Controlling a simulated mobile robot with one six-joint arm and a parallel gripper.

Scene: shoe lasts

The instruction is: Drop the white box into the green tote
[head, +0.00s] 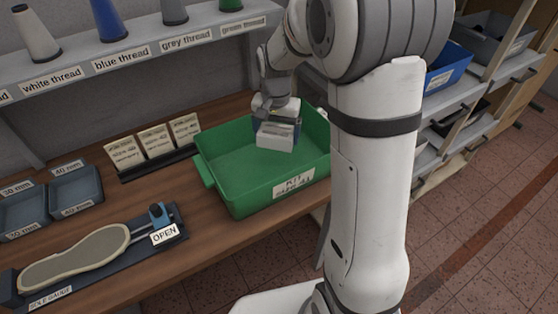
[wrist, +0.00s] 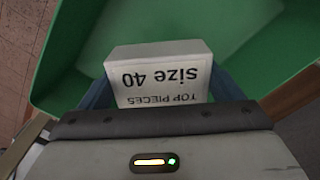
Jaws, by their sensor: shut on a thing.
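The white box (head: 275,138) is in my gripper (head: 277,120), over the green tote (head: 232,192) on the wooden bench. In the wrist view the white box (wrist: 160,70) shows a label reading "TOP PIECES" and "size 40", upside down. The blue fingers of my gripper (wrist: 160,88) are shut on its two sides. The green tote (wrist: 50,85) spreads out behind and below the box, and its floor looks empty where it shows. The exact height of the box above the tote floor is hard to tell.
A card holder (head: 160,160) stands left of the tote. A sole gauge (head: 90,258) marked "OPEN" and small grey trays (head: 75,190) lie further left. A shelf with thread cones (head: 130,62) runs above the bench. A rack with a blue bin (head: 445,75) stands at right.

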